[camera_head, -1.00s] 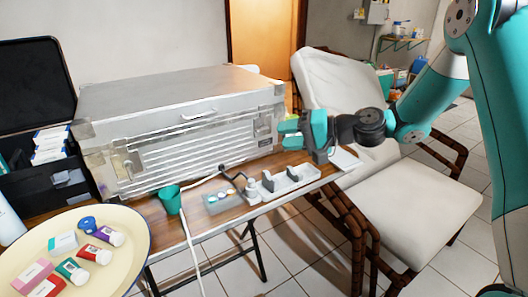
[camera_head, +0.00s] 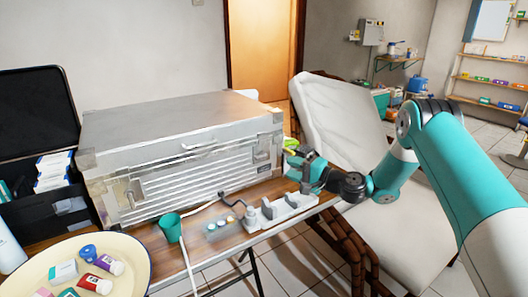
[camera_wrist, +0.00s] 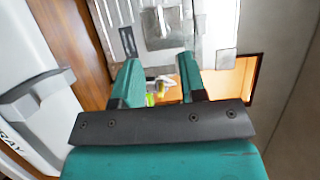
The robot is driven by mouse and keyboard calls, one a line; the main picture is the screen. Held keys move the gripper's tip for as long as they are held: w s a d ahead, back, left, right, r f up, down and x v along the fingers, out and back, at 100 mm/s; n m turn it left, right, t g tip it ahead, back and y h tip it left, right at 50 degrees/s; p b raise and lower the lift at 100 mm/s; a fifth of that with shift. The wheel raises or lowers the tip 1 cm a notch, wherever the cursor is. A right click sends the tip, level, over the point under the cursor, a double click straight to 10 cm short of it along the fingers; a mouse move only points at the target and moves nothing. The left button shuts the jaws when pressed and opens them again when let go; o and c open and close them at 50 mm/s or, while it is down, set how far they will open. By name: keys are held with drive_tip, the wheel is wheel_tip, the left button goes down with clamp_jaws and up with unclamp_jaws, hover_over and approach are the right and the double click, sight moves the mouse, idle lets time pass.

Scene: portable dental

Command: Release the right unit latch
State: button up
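The unit is a silver metal case (camera_head: 190,108) with a slatted front, standing on the wooden table. Its right latch (camera_head: 263,127) is a small grey fitting at the right end of the front. The latch also shows at the top of the wrist view (camera_wrist: 160,22), beside a dark label. My gripper (camera_head: 291,154) is just off the case's front right corner. In the wrist view my gripper (camera_wrist: 159,64) is open, with two teal fingers apart. The latch lies beyond the fingertips, and I see no grip on it. Exact clearance cannot be told.
A white holder (camera_head: 285,208) stands on the table in front of the case, below my gripper. A green cup (camera_head: 170,227) and a cream tray (camera_head: 125,275) are to the left. A white reclining chair (camera_head: 345,115) stands right of the table.

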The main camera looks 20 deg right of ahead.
sight(262, 158)
drive_tip(key=x, duration=1.1)
drive_tip(key=shift+d+p, duration=0.1)
drive_tip(key=shift+p, duration=0.2)
drive_tip(key=c, duration=0.7)
drive_tip(key=shift+f, duration=0.1)
